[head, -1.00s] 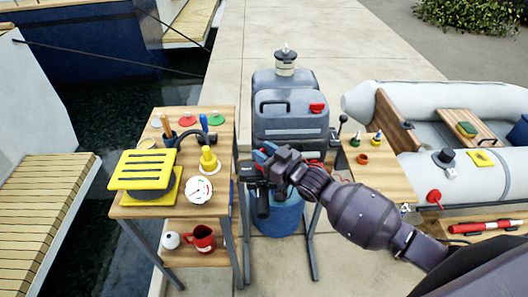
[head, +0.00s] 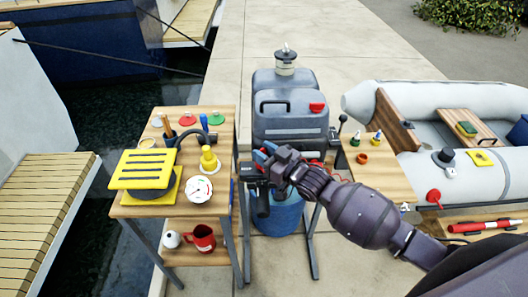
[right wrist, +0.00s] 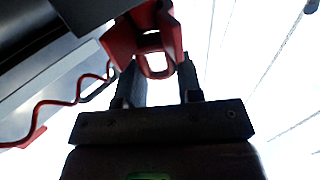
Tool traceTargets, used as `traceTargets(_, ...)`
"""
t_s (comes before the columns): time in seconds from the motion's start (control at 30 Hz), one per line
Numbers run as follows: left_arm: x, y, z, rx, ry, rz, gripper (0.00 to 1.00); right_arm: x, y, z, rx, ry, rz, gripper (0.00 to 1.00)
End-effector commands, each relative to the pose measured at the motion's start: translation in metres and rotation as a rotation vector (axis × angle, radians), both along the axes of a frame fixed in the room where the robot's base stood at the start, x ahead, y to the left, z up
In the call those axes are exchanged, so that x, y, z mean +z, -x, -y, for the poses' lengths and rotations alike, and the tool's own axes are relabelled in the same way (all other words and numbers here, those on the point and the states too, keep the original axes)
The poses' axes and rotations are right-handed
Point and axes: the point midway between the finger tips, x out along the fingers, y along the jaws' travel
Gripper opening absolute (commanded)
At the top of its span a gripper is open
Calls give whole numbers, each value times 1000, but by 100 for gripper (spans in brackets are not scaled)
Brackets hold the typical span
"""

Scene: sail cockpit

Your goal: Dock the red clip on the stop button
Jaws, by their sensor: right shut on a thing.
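My right gripper (head: 268,157) is in front of the grey outboard motor (head: 290,122), at the motor's near side. In the right wrist view its two dark fingers (right wrist: 158,88) are shut on the red clip (right wrist: 157,65), which has a looped end between the fingertips. A coiled red cord (right wrist: 62,103) runs off to the left of the clip beside a grey surface. In the head view the gripper mostly hides the clip. I cannot make out the stop button in either view. My left gripper is not in view.
A wooden side table (head: 222,125) at left holds a yellow slatted piece (head: 146,168), a white gauge (head: 199,190) and several small items. A red mug (head: 203,238) stands on its lower shelf. An inflatable boat (head: 370,98) lies to the right.

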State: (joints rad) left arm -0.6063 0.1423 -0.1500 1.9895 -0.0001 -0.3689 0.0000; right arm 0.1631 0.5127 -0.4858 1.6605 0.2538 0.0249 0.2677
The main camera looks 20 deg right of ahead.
Motion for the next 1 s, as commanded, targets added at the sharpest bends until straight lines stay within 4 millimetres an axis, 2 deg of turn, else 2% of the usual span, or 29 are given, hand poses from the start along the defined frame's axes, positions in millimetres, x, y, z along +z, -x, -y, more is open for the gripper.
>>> traceTargets(0.67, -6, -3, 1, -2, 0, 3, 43, -11, 0, 0, 0, 0, 1, 11)
traceTargets(0.7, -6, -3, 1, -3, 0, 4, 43, -11, 0, 0, 0, 0, 1, 35)
traceTargets(0.77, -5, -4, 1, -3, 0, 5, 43, -11, 0, 0, 0, 0, 1, 44)
traceTargets(1.0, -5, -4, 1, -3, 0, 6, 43, -11, 0, 0, 0, 0, 0, 44)
